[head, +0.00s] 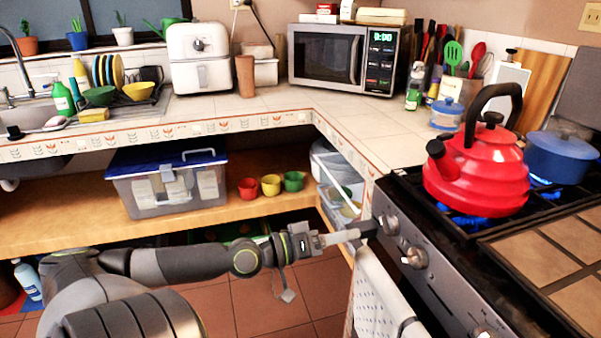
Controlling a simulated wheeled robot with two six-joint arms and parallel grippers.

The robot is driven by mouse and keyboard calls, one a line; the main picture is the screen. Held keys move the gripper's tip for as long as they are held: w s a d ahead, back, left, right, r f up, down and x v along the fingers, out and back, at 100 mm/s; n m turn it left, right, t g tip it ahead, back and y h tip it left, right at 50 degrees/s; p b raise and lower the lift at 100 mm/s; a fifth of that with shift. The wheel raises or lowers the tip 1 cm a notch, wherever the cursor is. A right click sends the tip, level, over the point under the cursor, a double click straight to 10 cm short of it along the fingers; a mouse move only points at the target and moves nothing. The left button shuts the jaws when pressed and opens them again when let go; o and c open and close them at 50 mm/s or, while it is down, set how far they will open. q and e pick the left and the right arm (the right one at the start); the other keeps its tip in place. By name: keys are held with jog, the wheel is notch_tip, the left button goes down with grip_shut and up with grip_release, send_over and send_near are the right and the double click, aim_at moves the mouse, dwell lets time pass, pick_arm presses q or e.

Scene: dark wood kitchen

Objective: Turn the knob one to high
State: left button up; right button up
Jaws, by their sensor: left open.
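The stove's front panel (437,283) carries a row of silver knobs. The farthest knob (389,224) is at the panel's far left end, a second knob (415,257) is nearer, and a third knob (484,332) is cut by the bottom edge. No label shows which one is knob one. My left gripper (364,230) is open, with its fingers pointing right, at the farthest knob. I cannot tell whether the fingertips touch it or reach around it. My right gripper is not in view.
A red kettle (482,172) and a blue pot (561,157) stand on the stove over blue flames. A white towel (383,295) hangs below the panel, close under my left gripper.

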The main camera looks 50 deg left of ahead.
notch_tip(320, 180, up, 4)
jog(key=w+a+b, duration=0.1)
jog(key=b, duration=0.1)
pick_arm(q)
jog(key=p+v, duration=0.3)
jog(key=v, duration=0.5)
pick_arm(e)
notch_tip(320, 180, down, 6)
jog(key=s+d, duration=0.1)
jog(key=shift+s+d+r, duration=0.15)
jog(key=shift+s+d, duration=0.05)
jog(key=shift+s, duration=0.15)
